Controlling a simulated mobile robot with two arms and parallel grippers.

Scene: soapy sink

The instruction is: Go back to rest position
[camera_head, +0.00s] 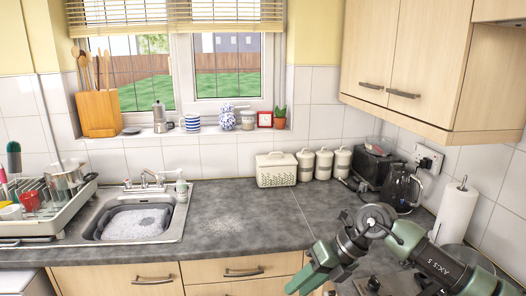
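My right arm comes in from the lower right, over the counter's front right part. Its green gripper (303,281) points down and to the left, in front of the drawers' right end. I see nothing held in it, but its fingertips are too small and dark to tell whether they are open or shut. My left gripper is not in view. The sink (178,222) at the left holds foamy water (137,224).
A dish rack (40,228) with dishes stands left of the sink. A bread box (276,170), canisters, a toaster (372,168), a kettle (402,186) and a paper towel roll (456,214) line the back and right. The counter (240,215) middle is clear. Cabinets (415,60) hang above right.

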